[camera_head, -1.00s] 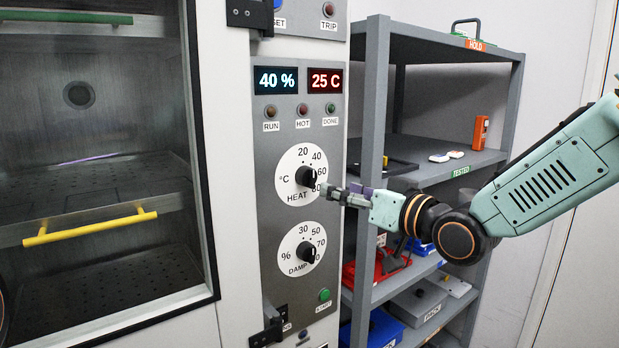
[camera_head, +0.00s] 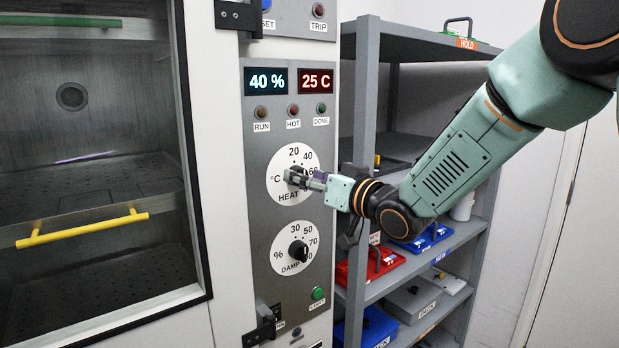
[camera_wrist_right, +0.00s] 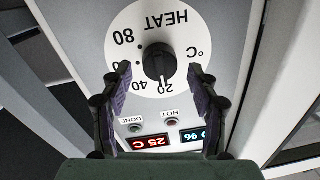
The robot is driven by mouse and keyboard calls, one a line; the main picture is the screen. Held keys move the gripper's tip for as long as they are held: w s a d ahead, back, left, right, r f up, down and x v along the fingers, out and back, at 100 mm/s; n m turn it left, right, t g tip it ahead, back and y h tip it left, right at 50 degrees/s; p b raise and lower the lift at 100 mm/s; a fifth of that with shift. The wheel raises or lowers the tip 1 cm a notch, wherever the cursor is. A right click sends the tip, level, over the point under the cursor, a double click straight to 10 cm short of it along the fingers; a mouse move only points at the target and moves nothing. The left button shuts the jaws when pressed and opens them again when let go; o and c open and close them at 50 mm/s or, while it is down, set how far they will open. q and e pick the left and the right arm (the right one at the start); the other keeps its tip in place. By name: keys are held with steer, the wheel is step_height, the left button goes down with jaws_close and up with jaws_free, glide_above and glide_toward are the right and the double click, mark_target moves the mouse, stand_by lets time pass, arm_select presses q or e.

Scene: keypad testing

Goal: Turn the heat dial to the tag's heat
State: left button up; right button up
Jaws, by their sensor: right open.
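The heat dial (camera_head: 280,188) is a white disc with a black knob on the grey panel, marked 20, 40, 60 and 80. In the right wrist view the disc appears upside down, and its knob (camera_wrist_right: 157,60) has a pale mark towards the 20. My right gripper (camera_head: 303,178) is in front of the dial and partly hides the knob. In the wrist view the right gripper (camera_wrist_right: 160,72) is open, with one finger on each side of the knob and gaps between. I cannot make out a tag giving a heat. My left gripper is out of view.
The damp dial (camera_head: 284,262) is below the heat dial. Displays above read 40 % (camera_head: 266,80) and 25 C (camera_head: 317,80). A grey shelf (camera_head: 367,100) with boxes stands close at right.

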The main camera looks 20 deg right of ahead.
steer(key=shift+a, duration=0.2)
steer(key=shift+w+f, duration=0.1)
steer(key=shift+w, duration=0.15)
steer(key=shift+c, duration=0.3)
steer(key=shift+w, duration=0.1)
steer(key=shift+c, duration=0.7)
steer(key=shift+d, duration=0.2)
steer(key=c, duration=0.3)
steer(key=shift+s+a, duration=0.15)
steer(key=shift+s, duration=0.1)
steer(key=c, duration=0.7)
